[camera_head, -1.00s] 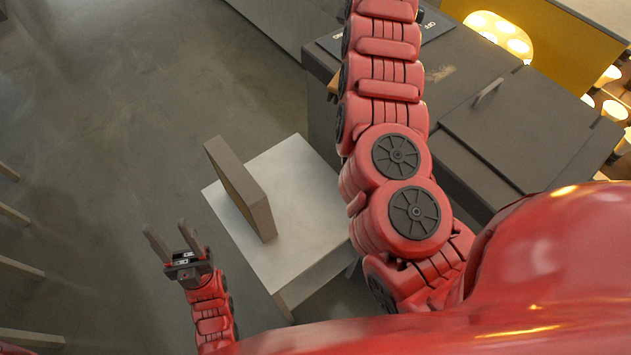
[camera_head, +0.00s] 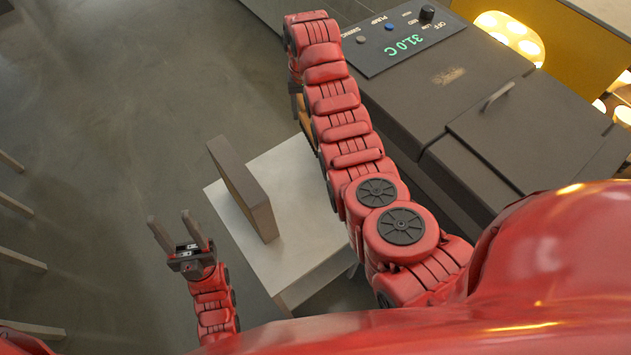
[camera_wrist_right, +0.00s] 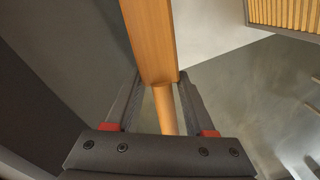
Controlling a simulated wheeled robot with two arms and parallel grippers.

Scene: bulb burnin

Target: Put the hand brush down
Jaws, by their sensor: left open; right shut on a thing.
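The hand brush (camera_wrist_right: 150,40) shows in the right wrist view as a wooden block with a round handle (camera_wrist_right: 165,112). The handle runs between the fingers of my right gripper (camera_wrist_right: 161,82), which is shut on it. In the head view only a small wooden part of the brush (camera_head: 304,116) shows beside my right arm; the arm hides the rest. The bristles are not visible. My left gripper (camera_head: 170,218) is open and empty, left of the white table (camera_head: 300,230).
A grey upright board-like box (camera_head: 240,190) stands on the white table. A dark cabinet (camera_head: 440,95) with a panel reading 31.0 C and a lid handle is to the right. A slatted wooden thing (camera_wrist_right: 286,13) shows in the right wrist view. Open floor lies left.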

